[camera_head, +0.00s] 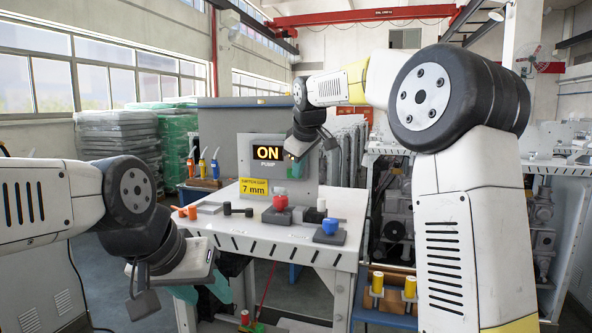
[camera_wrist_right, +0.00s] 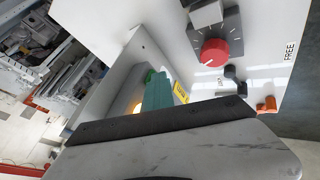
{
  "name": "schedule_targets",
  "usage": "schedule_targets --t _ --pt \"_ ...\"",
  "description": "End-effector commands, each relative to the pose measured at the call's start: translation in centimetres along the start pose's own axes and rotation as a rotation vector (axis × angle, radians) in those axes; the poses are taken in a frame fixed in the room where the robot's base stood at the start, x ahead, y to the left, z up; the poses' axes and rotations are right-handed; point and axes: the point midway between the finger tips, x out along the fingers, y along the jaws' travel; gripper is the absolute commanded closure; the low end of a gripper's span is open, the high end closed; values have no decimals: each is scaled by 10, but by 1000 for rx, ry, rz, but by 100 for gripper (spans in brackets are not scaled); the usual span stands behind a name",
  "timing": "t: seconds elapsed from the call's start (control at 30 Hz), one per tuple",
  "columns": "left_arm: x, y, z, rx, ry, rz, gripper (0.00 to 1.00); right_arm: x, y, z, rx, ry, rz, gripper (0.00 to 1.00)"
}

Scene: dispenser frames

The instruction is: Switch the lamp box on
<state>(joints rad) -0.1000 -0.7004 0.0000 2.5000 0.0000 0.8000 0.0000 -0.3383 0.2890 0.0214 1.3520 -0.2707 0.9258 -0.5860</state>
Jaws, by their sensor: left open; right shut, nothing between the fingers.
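The lamp box (camera_head: 247,168) is a grey box at the back of the white table, with a dark display lit amber "ON" (camera_head: 267,153) above the word PUMP. A yellow label (camera_head: 253,187) below reads "SWITCH GAP 7 mm". My right gripper (camera_head: 296,169) is shut and empty in front of the box's right half, covering that part; no switch can be made out. Its teal fingers also show in the right wrist view (camera_wrist_right: 157,92), beside the yellow label (camera_wrist_right: 180,92); contact cannot be told. My left gripper (camera_head: 203,291) is open and empty, low at the table's front left.
On the table stand a red knob on a dark base (camera_head: 280,203), a blue knob block (camera_head: 330,228), a black handle piece (camera_head: 237,209) and a small orange-tipped piece (camera_head: 188,211). The front middle of the tabletop is clear.

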Motion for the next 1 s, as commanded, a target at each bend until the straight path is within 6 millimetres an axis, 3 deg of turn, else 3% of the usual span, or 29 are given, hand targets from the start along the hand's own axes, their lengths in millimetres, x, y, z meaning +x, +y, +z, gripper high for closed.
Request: schedule_targets --t 0.23,0.6,1.0 --pt "0 0 0 0 0 0 53 1 5 1 2 1 13 100" --pt "0 0 0 0 0 0 53 2 -7 -12 0 5 10 100" --pt "0 0 0 0 0 0 53 1 -9 -12 0 2 8 100"
